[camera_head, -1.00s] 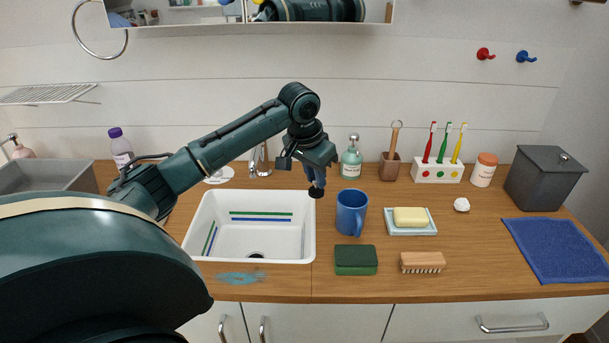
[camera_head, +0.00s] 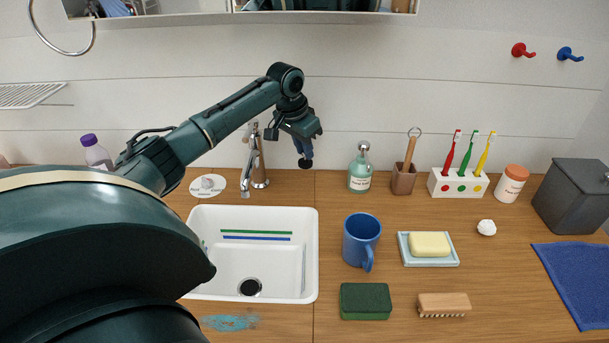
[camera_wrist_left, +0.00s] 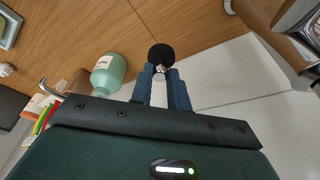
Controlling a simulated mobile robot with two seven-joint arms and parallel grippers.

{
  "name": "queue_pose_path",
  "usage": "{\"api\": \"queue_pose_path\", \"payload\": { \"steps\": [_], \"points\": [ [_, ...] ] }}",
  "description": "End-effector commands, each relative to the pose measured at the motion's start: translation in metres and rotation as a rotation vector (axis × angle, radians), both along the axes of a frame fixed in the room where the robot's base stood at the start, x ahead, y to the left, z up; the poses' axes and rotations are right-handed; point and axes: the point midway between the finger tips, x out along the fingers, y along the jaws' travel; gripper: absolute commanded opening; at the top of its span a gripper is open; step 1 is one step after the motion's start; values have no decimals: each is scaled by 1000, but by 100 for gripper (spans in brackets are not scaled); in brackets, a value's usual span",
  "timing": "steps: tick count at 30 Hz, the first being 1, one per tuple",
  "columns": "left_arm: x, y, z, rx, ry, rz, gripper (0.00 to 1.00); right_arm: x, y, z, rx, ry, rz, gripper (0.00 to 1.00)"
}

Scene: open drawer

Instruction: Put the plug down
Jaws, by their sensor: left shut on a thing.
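My left gripper (camera_head: 304,153) is shut on the black round plug (camera_head: 305,164), which hangs below the fingertips. The wrist view shows the plug (camera_wrist_left: 161,55) as a dark disc at the tips of the blue fingers (camera_wrist_left: 161,74). They are above the wooden counter behind the sink's right rear corner, between the tap (camera_head: 256,165) and the green soap bottle (camera_head: 360,172); the exact height is hard to judge. The white sink (camera_head: 270,262) has an open dark drain (camera_head: 250,287). A white round dish (camera_head: 203,190) lies left of the tap. My right gripper does not show.
A blue mug (camera_head: 358,240), soap dish (camera_head: 431,263), green sponge (camera_head: 365,302) and brush (camera_head: 444,303) stand right of the sink. A brush holder (camera_head: 403,180) and toothbrush rack (camera_head: 457,186) are at the back. The counter (camera_head: 320,195) under the gripper is clear.

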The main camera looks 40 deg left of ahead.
Motion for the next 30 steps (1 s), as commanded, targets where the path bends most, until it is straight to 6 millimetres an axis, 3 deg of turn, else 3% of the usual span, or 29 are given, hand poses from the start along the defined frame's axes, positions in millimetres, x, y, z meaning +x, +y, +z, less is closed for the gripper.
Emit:
{"api": "queue_pose_path", "payload": {
  "steps": [15,28,29,30],
  "points": [
    [0,0,-69,0,1,0,0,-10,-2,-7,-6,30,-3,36],
    [0,0,-76,0,0,0,0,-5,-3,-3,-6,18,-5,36],
    [0,0,-76,1,0,0,19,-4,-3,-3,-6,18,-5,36],
    [0,0,-76,1,0,0,22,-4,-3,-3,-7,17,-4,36]
  ]
}}
